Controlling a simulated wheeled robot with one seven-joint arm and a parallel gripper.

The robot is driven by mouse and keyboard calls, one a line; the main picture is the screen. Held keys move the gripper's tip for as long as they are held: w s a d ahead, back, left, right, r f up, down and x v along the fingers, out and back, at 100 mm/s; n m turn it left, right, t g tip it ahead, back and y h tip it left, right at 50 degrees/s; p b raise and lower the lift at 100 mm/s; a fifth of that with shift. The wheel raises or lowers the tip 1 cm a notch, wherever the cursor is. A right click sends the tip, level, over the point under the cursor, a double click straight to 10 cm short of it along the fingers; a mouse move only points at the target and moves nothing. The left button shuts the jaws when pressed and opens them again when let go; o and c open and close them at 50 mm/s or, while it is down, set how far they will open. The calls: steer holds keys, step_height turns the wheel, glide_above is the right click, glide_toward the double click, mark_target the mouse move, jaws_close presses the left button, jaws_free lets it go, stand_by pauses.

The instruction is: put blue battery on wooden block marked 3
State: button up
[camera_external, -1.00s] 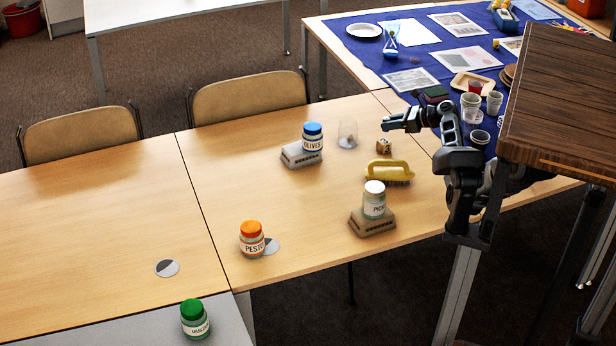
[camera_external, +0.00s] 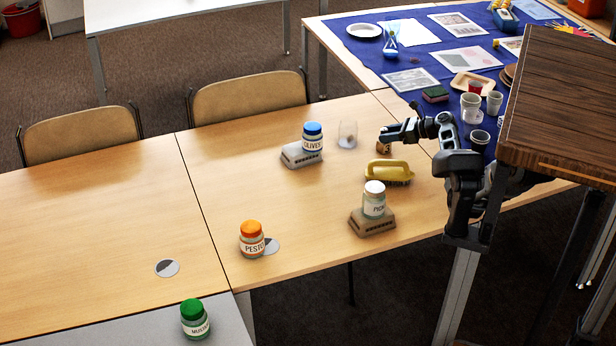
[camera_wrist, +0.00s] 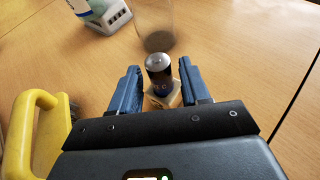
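The battery (camera_wrist: 159,74), dark with a bluish tint and a silver top, stands on the pale wooden block (camera_wrist: 165,99) in the wrist view. My gripper (camera_wrist: 160,72) is open, with one blue-grey finger on each side of the battery and a small gap visible on both sides. In the external view my gripper (camera_external: 385,134) is low over the wooden block (camera_external: 383,149), which it partly covers. The battery cannot be made out there. The block's number is not readable.
A clear glass (camera_external: 348,134) stands just beyond the block. A yellow-handled brush (camera_external: 390,171) lies close by on the near side. The olives jar (camera_external: 312,138) and a white-lidded jar (camera_external: 374,203) stand on grey-brown stands. The left part of the table is mostly clear.

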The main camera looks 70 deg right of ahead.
steer(key=shift+o, duration=0.4)
steer(key=shift+r, duration=0.15)
steer(key=shift+s+r, duration=0.15)
steer(key=shift+s, duration=0.15)
steer(key=p+v, duration=0.1)
steer(key=v, duration=1)
steer(key=shift+s, duration=0.2)
